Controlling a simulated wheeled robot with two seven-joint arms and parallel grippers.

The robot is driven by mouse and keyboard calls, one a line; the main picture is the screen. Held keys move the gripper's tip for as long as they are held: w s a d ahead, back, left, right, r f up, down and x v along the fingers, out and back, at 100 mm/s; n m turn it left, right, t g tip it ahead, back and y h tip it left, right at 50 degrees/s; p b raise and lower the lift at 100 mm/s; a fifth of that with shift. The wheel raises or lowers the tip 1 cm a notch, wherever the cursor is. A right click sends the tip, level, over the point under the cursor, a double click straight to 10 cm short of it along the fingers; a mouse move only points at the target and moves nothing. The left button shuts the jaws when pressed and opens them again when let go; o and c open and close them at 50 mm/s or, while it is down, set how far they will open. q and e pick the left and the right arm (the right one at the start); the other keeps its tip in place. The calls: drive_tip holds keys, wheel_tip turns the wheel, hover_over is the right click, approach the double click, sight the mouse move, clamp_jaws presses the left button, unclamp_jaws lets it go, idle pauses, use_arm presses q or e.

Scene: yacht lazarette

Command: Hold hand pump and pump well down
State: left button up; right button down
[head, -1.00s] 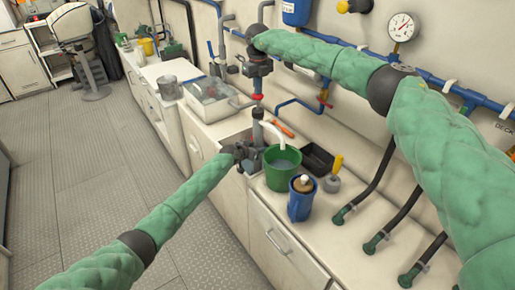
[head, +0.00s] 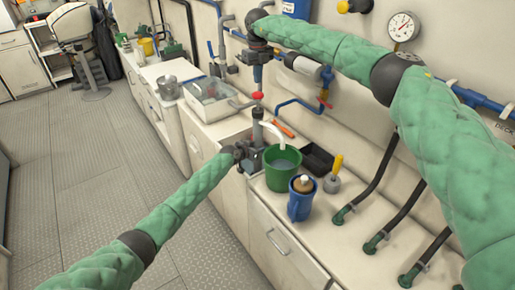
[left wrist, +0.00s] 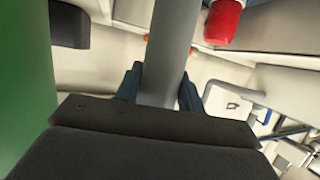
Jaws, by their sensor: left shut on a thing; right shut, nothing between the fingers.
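The hand pump (head: 257,131) is a grey upright cylinder with a red knob (head: 258,96) above it and a pale curved hose leading to the green bucket (head: 277,177). My left gripper (head: 244,154) is shut on the pump body from the left. In the left wrist view the grey cylinder (left wrist: 170,50) stands between the blue-grey fingers, with a red part (left wrist: 225,18) to its right. My right gripper (head: 258,84) points down, shut and empty, just above the red knob. I cannot tell if it touches the knob.
A blue jug (head: 301,200) stands in front of the bucket, near a black tray (head: 318,159) and a yellow-handled tool (head: 333,178). A grey bin (head: 208,98) is behind the pump. Blue pipes and a gauge (head: 403,26) line the wall.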

drive_tip(key=shift+r, duration=0.15)
use_arm(q)
drive_tip(key=o, duration=1.2)
drive_tip(key=shift+o, duration=0.2)
drive_tip(key=shift+s, duration=0.1)
